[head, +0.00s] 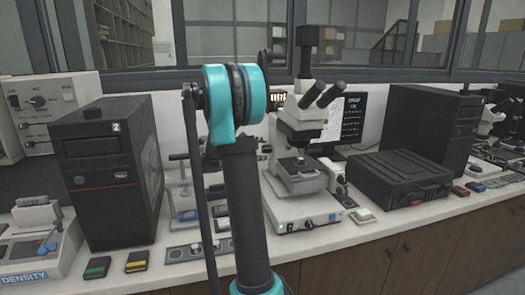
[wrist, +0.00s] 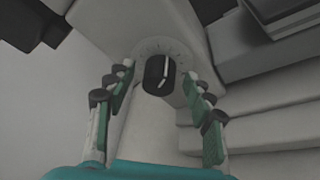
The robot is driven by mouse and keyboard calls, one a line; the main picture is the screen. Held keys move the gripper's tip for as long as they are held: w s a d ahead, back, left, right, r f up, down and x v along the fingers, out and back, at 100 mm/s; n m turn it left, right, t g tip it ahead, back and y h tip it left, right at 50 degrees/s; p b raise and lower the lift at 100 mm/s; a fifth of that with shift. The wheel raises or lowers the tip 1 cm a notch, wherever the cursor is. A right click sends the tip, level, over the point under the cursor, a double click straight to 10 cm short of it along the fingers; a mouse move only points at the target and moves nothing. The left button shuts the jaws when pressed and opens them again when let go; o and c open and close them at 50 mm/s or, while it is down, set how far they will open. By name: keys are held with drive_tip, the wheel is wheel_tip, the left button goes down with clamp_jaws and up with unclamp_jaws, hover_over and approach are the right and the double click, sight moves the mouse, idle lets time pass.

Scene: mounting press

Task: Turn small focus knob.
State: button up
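In the wrist view, a small black knob (wrist: 158,76) with a white pointer line sits on a round marked dial on a pale housing. My gripper (wrist: 157,70) is open, with one finger to the left of the knob and one to the right. Gaps show between the knob and both fingers. I cannot tell from this view alone whether it is the small focus knob. In the head view, a white microscope (head: 304,130) stands on the counter, partly behind my arm. My gripper is hidden there.
A black computer tower (head: 108,165) stands to the left. A black case (head: 400,178) and another dark tower (head: 430,120) stand to the right of the microscope. Small boxes lie along the counter's front edge. A monitor (head: 348,118) is behind the microscope.

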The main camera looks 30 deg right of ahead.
wheel_tip(320, 180, up, 10)
idle(0.6)
